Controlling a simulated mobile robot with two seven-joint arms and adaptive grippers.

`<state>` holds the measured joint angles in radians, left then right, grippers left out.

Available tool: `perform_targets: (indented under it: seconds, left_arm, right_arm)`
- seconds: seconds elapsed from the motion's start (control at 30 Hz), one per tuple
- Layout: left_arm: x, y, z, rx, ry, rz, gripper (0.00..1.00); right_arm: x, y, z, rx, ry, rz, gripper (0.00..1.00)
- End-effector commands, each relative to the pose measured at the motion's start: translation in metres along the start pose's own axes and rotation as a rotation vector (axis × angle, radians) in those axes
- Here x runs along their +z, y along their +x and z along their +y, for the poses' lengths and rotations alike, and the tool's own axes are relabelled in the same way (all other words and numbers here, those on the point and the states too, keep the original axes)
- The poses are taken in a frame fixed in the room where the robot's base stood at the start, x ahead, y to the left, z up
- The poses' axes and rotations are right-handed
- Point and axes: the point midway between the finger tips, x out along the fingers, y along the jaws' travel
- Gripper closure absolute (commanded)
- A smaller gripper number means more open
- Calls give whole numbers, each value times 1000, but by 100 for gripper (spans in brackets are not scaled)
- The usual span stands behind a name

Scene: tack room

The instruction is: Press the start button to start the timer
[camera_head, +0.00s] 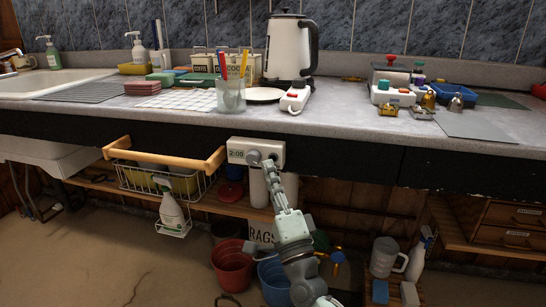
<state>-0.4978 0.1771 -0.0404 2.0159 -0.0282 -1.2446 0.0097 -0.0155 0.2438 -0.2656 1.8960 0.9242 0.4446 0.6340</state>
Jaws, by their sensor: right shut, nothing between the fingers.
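A white timer (278,146) is mounted on the dark front edge of the counter. Its display (237,154) reads what looks like 2:09. A round grey button or knob (254,157) sits right of the display. My right gripper (269,164) is shut and empty, with its fingertips pointing up at the timer's lower right part. It covers part of the timer's face there, so a button behind it is hidden. I cannot tell whether the fingertips touch the timer. My left gripper is not in view.
A wooden rail (165,160) and wire basket (140,182) hang left of the timer. On the counter (340,122) stand a kettle (290,50), a cup of pens (231,98) and a white device with a red button (295,98). Buckets (232,268) stand below.

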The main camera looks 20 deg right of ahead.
Motion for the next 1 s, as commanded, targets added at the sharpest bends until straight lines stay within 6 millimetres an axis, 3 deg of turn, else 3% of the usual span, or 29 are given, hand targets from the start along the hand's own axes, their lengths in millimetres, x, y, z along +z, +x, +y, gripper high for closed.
perform_targets:
  seconds: [0.27,0.8,1.0]
  left_arm:
    - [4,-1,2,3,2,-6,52]
    - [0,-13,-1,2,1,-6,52]
    - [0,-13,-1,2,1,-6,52]
  right_arm:
    - [2,-2,-2,0,0,0,100]
    - [28,-38,-28,1,1,0,100]
    - [31,-42,-31,-1,-1,0,100]
